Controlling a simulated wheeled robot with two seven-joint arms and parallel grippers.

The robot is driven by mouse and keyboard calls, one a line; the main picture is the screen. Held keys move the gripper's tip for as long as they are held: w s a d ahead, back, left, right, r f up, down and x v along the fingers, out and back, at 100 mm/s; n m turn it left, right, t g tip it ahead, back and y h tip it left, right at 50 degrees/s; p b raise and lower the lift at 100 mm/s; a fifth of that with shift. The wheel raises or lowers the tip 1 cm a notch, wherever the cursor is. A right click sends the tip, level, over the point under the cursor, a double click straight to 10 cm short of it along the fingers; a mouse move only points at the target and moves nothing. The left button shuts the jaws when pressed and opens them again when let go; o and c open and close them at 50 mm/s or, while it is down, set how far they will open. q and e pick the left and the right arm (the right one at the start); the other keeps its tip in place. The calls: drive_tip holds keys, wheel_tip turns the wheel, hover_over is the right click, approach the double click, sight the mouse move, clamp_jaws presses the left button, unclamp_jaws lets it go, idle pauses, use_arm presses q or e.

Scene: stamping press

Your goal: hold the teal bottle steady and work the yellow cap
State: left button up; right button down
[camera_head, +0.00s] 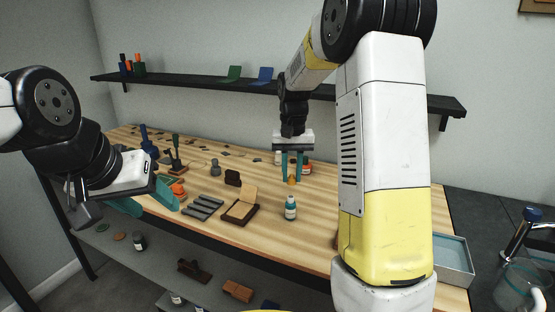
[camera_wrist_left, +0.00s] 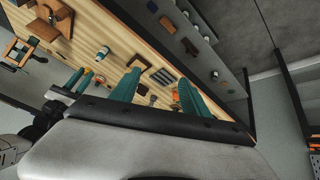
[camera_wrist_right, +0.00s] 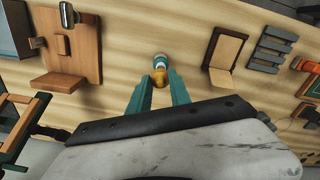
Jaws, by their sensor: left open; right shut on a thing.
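The teal bottle (camera_head: 290,208) stands upright near the table's front edge, with a white label. It also shows in the right wrist view (camera_wrist_right: 160,60) and, small, in the left wrist view (camera_wrist_left: 102,53). The yellow cap (camera_head: 291,181) is off the bottle, just above its neck. My right gripper (camera_head: 292,179) points down and is shut on the cap, which shows between its fingertips in the right wrist view (camera_wrist_right: 160,77). My left gripper (camera_head: 160,210) is open and empty, left of the bottle at the table's front edge; its spread fingers show in the left wrist view (camera_wrist_left: 158,76).
An open brown box (camera_head: 240,210) and a grey slotted rack (camera_head: 203,206) lie left of the bottle. An orange object (camera_head: 178,189) sits near my left gripper. A grey tray (camera_head: 455,262) is at the right. Bare wood surrounds the bottle. A dark shelf (camera_head: 200,82) runs along the wall.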

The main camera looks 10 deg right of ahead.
drive_tip(key=shift+w+r, duration=0.25)
drive_tip(key=shift+w, duration=0.1)
use_arm(q)
drive_tip(key=shift+w, duration=0.25)
